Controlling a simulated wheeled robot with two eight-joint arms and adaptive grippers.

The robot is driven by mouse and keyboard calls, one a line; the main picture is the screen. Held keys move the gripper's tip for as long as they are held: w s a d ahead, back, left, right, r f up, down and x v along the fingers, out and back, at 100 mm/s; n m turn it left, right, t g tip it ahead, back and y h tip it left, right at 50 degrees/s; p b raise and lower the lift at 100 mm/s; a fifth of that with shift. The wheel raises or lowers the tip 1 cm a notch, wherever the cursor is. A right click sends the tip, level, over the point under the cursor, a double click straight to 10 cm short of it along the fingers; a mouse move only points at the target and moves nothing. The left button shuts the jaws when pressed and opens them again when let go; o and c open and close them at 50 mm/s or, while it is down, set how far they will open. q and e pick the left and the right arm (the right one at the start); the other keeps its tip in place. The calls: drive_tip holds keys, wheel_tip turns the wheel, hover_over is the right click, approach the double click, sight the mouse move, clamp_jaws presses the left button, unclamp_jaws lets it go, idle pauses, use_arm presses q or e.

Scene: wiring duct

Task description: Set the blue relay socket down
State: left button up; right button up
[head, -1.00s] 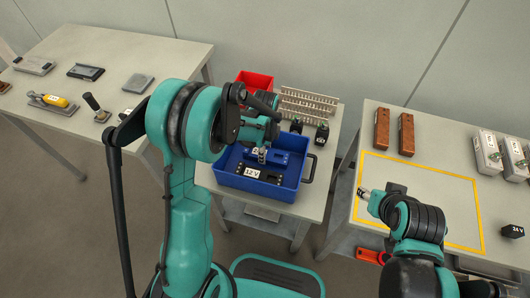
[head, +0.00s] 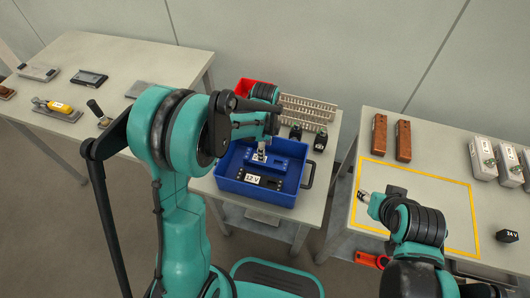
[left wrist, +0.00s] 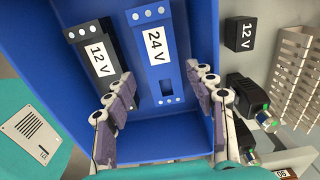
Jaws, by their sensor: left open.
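The blue relay socket (head: 286,163), labelled 24 V, lies in the blue bin (head: 236,188). It also shows in the left wrist view (left wrist: 164,72), lying beside a black socket (left wrist: 93,50) labelled 12 V. My left gripper (head: 261,152) is over the bin, just above the blue socket. In the left wrist view its fingers (left wrist: 163,90) are spread on either side of the blue socket, with nothing held between them. My right gripper (head: 364,196) hangs over the right table near the yellow outline; its finger opening is too small to read.
A red bin (head: 255,85), slotted grey ducts (head: 308,106) and small black blocks (head: 320,140) stand behind and right of the blue bin. The yellow-outlined area (head: 463,184) on the right table looks clear. Tools lie on the left table (head: 125,68).

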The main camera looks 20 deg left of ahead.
use_arm(q)
drive_tip(key=s+a+r+n+t+p, duration=0.15)
drive_tip(key=s+r+n, duration=0.25)
drive_tip(key=r, duration=0.4)
drive_tip(key=s+r+n+t, duration=0.2)
drive_tip(key=s+r+n, duration=0.3)
drive_tip(key=r, duration=0.2)
drive_tip(key=s+r+n+t, duration=0.1)
drive_tip(key=s+n+t, duration=0.2)
drive_tip(key=s+n, duration=0.5)
drive_tip(key=shift+a+r+n+t, duration=0.35)
drive_tip(key=shift+a+n, duration=0.05)
drive_tip(key=shift+n, duration=0.2)
